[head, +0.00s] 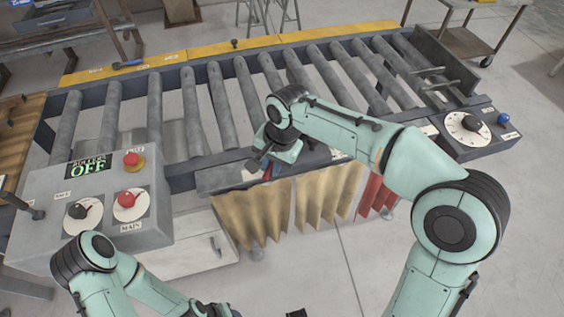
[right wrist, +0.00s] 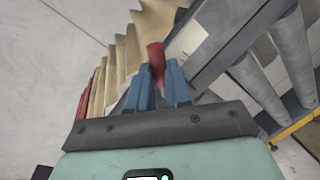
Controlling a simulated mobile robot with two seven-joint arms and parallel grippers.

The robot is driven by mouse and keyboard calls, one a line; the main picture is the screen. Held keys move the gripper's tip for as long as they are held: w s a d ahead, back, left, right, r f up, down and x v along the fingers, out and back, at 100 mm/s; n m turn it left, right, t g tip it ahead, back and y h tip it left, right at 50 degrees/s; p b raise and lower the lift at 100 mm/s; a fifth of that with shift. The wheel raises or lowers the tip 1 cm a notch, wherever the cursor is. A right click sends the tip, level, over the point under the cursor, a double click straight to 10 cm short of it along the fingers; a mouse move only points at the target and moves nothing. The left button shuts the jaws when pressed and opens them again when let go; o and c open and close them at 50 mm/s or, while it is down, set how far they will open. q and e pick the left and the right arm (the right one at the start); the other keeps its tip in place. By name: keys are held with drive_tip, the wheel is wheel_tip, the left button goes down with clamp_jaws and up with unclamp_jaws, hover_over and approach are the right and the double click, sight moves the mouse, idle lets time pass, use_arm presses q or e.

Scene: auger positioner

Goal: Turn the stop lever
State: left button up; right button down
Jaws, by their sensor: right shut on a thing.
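A red handle (right wrist: 155,52), which looks like the stop lever, sticks out between the blue fingers of my right gripper (right wrist: 162,85) in the right wrist view. The fingers are shut on it. In the head view my right gripper (head: 267,165) is at the near side rail of the roller conveyor, above the tan curtain. There the wrist hides most of the lever, and its angle is hard to tell. My left arm comes in at the lower left, and its fingers are not visible.
A grey control panel (head: 55,172) at left has a red button (head: 132,160), knobs and a display reading "ROLLERS OFF". A dial (head: 463,127) and blue button (head: 504,118) are at right. Tan curtains (head: 255,213) hang below the roller conveyor (head: 195,110). The front floor is clear.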

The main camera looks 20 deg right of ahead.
drive_tip(key=m, duration=0.1)
drive_tip(key=w+a+m, duration=0.1)
drive_tip(key=m, duration=0.1)
drive_tip(key=w+a+m+h, duration=0.1)
drive_tip(key=m, duration=0.1)
drive_tip(key=shift+t, duration=0.3)
use_arm(q)
drive_tip(key=shift+w+r, duration=0.2)
drive_tip(key=shift+r, duration=0.1)
use_arm(e)
drive_tip(key=shift+w+a+m+h, duration=0.2)
drive_tip(key=shift+w+m, duration=0.3)
drive_tip(key=shift+m, duration=0.7)
drive_tip(key=shift+w+a+m+h, duration=0.15)
drive_tip(key=shift+w+m, duration=0.35)
drive_tip(key=shift+m, duration=0.7)
drive_tip(key=shift+d, duration=0.15)
drive_tip(key=c, duration=1.1)
unclamp_jaws()
drive_tip(key=shift+w, duration=0.1)
drive_tip(key=shift+o, duration=0.2)
use_arm(q)
drive_tip(key=shift+w+r+p, duration=0.9)
drive_tip(key=shift+r+p, duration=0.2)
drive_tip(key=shift+r, duration=0.05)
use_arm(e)
wheel_tip(320, 180, up, 13)
drive_tip(key=s, duration=0.2)
drive_tip(key=shift+s, duration=0.35)
